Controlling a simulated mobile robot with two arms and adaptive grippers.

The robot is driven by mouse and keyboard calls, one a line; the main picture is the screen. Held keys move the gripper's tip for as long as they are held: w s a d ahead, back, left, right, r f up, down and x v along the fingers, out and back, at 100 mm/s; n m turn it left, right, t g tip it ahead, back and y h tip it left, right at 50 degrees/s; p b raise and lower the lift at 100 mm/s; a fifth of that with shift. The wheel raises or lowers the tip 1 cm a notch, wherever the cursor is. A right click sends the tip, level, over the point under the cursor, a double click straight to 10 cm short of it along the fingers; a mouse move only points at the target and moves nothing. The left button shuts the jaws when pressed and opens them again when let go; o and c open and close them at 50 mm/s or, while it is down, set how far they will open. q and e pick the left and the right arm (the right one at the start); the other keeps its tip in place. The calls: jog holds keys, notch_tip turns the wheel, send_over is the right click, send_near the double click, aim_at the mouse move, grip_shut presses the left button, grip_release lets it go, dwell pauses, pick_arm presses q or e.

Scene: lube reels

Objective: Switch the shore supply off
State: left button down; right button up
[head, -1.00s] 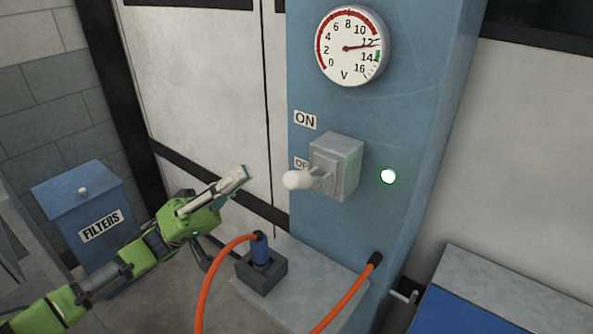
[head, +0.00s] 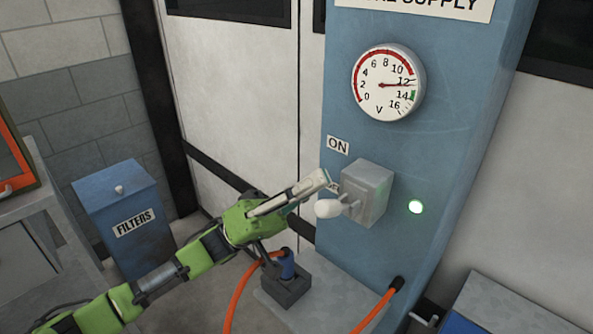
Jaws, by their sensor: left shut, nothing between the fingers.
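The shore supply is a blue column with a grey switch box (head: 368,192) on its front. A lever with a white knob (head: 328,208) sticks out of the box toward the left. An ON label (head: 338,145) is above the lever; the lower label beside the box is mostly hidden by my gripper. The dial gauge (head: 388,84) reads about 12 to 13 V. My left gripper (head: 328,180) is shut and empty, its tip just above the knob in the picture; I cannot tell whether they touch. My right gripper is not in view.
A blue plug (head: 287,264) with an orange cable sits in a dark socket block (head: 285,287) below my left arm. Another orange cable (head: 378,308) leaves the column lower right. A blue FILTERS bin (head: 125,220) stands at the left.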

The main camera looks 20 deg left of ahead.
pick_arm(q)
jog(key=shift+s+d+f, duration=0.3)
jog(key=shift+s+f, duration=0.35)
jog(key=shift+f, duration=0.05)
